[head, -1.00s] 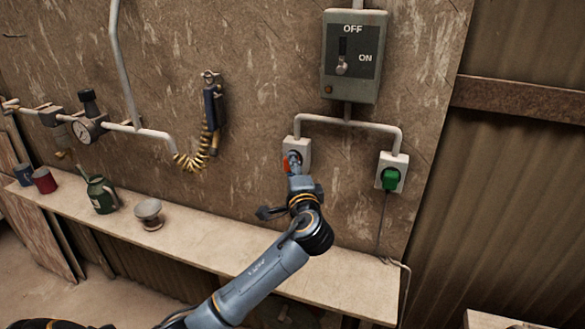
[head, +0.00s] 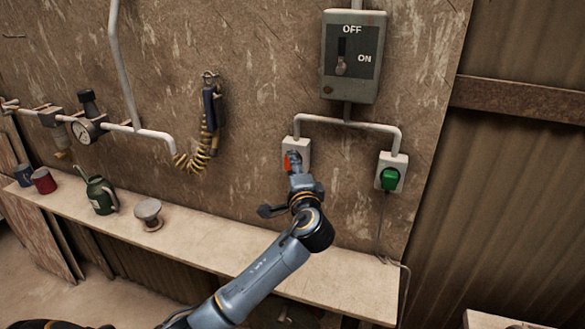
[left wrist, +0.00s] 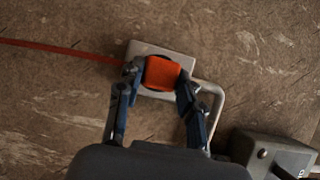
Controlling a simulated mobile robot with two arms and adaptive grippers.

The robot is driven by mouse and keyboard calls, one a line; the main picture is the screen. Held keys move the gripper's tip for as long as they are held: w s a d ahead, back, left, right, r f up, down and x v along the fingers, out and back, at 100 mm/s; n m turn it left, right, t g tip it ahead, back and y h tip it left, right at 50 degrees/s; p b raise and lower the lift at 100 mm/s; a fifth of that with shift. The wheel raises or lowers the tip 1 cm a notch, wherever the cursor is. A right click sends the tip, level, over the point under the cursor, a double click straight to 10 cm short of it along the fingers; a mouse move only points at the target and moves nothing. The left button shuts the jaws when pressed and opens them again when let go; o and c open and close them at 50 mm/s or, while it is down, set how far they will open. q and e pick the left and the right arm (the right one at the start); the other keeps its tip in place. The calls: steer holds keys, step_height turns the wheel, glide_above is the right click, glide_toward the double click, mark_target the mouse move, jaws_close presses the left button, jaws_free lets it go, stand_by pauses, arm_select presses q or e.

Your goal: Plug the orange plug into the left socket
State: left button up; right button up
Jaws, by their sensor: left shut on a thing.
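The orange plug (left wrist: 162,73) is between the fingers of my left gripper (left wrist: 158,80), which is shut on it. In the left wrist view it lies in front of the white left socket (left wrist: 137,49) and covers part of its dark round face. A red-orange cord (left wrist: 60,47) runs off to the left. In the head view the left socket (head: 303,146) is on the wall, and the plug (head: 291,162) shows as a small orange patch at its face beside my left gripper (head: 294,168). I cannot tell whether it is seated. My right gripper is not in view.
A green plug (head: 390,179) sits in the right socket (head: 398,160). A grey switch box (head: 353,90) with OFF and ON marks is above. A yellow coiled hose hangs left.

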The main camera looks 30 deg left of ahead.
arm_select(q)
steer(key=o, duration=1.2)
steer(key=shift+o, duration=0.2)
